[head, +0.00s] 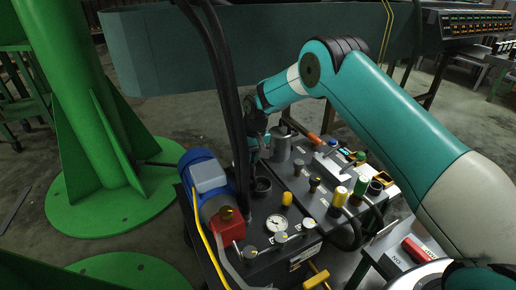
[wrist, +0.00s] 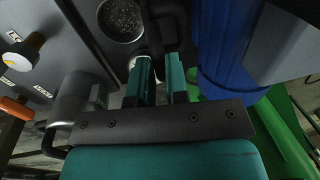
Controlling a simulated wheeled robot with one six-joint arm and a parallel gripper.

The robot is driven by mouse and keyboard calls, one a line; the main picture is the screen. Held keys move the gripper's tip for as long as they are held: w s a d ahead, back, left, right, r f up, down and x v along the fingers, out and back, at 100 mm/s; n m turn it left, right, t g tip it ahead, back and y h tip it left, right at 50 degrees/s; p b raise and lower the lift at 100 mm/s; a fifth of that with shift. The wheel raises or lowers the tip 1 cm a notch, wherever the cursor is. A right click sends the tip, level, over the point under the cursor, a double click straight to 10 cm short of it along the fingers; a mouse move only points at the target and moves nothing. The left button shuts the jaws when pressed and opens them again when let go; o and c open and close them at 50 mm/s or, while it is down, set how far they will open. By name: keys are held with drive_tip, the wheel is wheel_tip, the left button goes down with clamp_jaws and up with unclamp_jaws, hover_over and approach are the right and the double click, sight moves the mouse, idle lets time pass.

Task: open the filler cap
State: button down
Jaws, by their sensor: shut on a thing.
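The round filler neck (head: 261,186) stands open on the machine's dark top in the head view. In the wrist view its mouth (wrist: 122,20) shows a speckled mesh inside, with no cap over it. My gripper (head: 257,153) is just behind the neck in the head view, partly hidden by black hoses. In the wrist view its two teal fingers (wrist: 160,75) are close together around a dark part, which looks like the filler cap (wrist: 162,93). Most of that part is hidden, so I cannot tell if it is still joined to the neck.
A blue motor (head: 205,175) stands left of the neck, with black hoses (head: 231,105) rising close by. A grey cylinder (head: 280,143) is just right of my gripper. Gauges (head: 276,224) and several knobs crowd the machine's top. A green column (head: 75,90) stands at left.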

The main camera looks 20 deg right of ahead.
drive_tip(key=shift+s+a+f, duration=0.1)
drive_tip(key=shift+s+a, duration=0.1)
drive_tip(key=shift+a, duration=0.5)
drive_tip(key=c, duration=1.1)
unclamp_jaws()
drive_tip(key=d+r+p, duration=0.1)
drive_tip(key=r, duration=0.4)
drive_tip(key=r+p, duration=0.2)
drive_tip(key=r, duration=0.4)
drive_tip(key=d+r+p, duration=0.1)
drive_tip(key=r, duration=0.5)
drive_tip(key=shift+w+d+r+p, duration=0.1)
drive_tip(key=shift+w+d+p, duration=0.25)
